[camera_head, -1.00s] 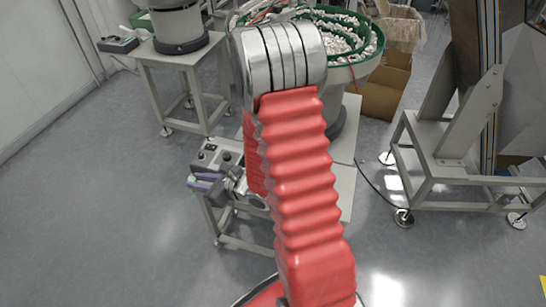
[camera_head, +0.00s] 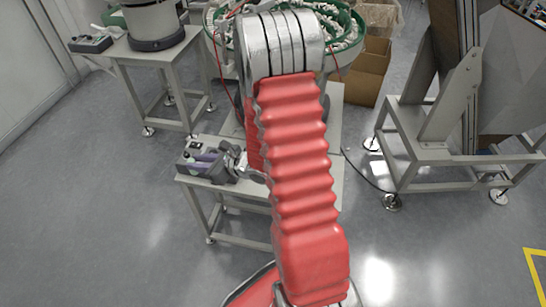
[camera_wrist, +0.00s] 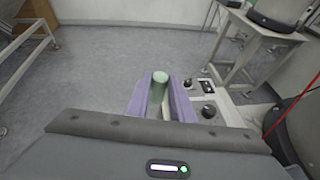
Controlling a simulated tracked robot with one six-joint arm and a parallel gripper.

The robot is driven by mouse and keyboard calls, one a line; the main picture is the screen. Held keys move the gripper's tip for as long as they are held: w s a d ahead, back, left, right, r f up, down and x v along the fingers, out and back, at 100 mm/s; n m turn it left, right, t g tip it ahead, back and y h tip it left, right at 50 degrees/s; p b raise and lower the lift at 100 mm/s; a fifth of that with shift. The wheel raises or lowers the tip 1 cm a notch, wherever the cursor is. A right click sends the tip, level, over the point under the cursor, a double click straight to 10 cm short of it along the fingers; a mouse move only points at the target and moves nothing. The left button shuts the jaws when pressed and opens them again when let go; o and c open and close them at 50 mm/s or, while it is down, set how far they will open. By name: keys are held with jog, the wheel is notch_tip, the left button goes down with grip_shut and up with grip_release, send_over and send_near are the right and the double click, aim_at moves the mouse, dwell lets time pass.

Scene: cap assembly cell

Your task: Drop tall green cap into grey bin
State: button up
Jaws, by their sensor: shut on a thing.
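The tall green cap (camera_wrist: 159,87) stands between the two purple fingers of my gripper (camera_wrist: 160,100) in the wrist view, its round end showing at the top. The gripper is shut on it. In the head view my gripper (camera_head: 205,164) is left of my red-sleeved arm, over a small grey table (camera_head: 255,193) and close to a control box. I cannot identify a grey bin in either view.
The control box (camera_head: 192,148) with knobs is beside my gripper; it also shows in the wrist view (camera_wrist: 206,88). A bowl feeder (camera_head: 345,60) stands behind my arm. Another table (camera_head: 150,55) is at left, a metal frame (camera_head: 440,160) at right. Floor in front is open.

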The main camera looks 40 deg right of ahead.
jog(key=s+d+m+h, duration=0.1)
jog(key=s+d, duration=0.1)
jog(key=d, duration=1.4)
jog(key=s+d+f+m, duration=0.1)
jog(key=s+d, duration=0.2)
jog(key=d, duration=1.2)
jog(key=shift+d+f+t+h, duration=0.15)
jog(key=shift+d+t+h, duration=0.25)
jog(key=shift+f, duration=0.1)
jog(key=shift+w+f, duration=0.1)
jog(key=shift+f, duration=2.8)
jog(key=o, duration=0.8)
jog(key=shift+o, duration=0.2)
